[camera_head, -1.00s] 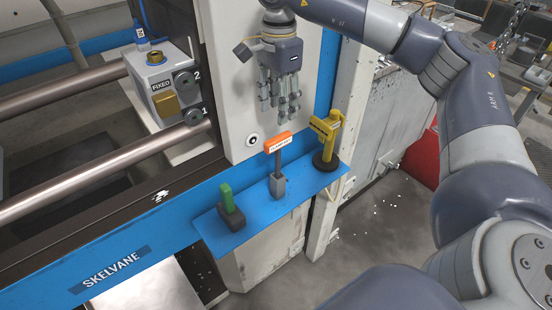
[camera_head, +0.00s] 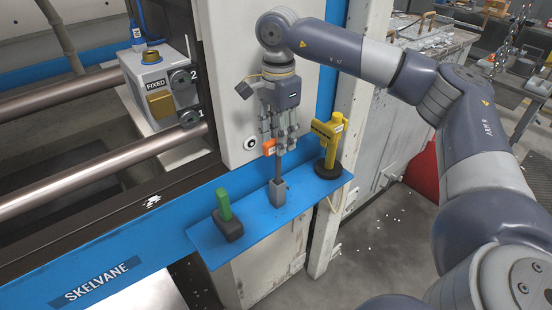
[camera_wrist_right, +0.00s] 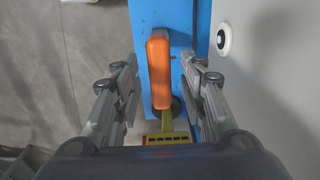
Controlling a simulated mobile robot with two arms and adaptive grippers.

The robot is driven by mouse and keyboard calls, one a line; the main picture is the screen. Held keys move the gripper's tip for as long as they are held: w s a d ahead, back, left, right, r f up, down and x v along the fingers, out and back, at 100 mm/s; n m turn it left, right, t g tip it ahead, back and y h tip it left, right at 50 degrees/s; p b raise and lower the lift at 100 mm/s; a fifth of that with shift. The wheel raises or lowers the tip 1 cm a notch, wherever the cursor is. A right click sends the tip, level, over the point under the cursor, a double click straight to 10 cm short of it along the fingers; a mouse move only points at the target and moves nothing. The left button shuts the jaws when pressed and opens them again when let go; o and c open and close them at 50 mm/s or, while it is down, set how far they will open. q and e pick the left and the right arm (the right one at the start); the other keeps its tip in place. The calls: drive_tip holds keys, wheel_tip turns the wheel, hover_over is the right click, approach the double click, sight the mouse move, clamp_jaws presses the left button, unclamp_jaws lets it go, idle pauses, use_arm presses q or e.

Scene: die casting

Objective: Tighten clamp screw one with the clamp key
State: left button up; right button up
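The clamp key, with an orange bar handle (camera_head: 268,147) and a grey shaft, stands upright in a grey holder (camera_head: 277,191) on the blue shelf (camera_head: 248,238). My right gripper (camera_head: 280,148) points down over the key, with its fingers at handle height. In the right wrist view the orange handle (camera_wrist_right: 160,70) lies between the two open fingers, with a gap on each side. Clamp screw one (camera_head: 190,118) is the dark round knob marked 1 on the fixed die block (camera_head: 158,80). Screw two (camera_head: 181,78) is above it. My left gripper is not in view.
A yellow tool (camera_head: 328,142) on a black round base stands just right of the key. A green-handled tool (camera_head: 224,206) in a dark block stands to its left. The white machine panel (camera_head: 228,100) is close behind the gripper. Steel tie bars (camera_head: 90,175) run left.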

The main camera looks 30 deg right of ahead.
clamp_jaws()
wheel_tip(320, 180, up, 11)
drive_tip(key=p, duration=0.8)
idle(0.7)
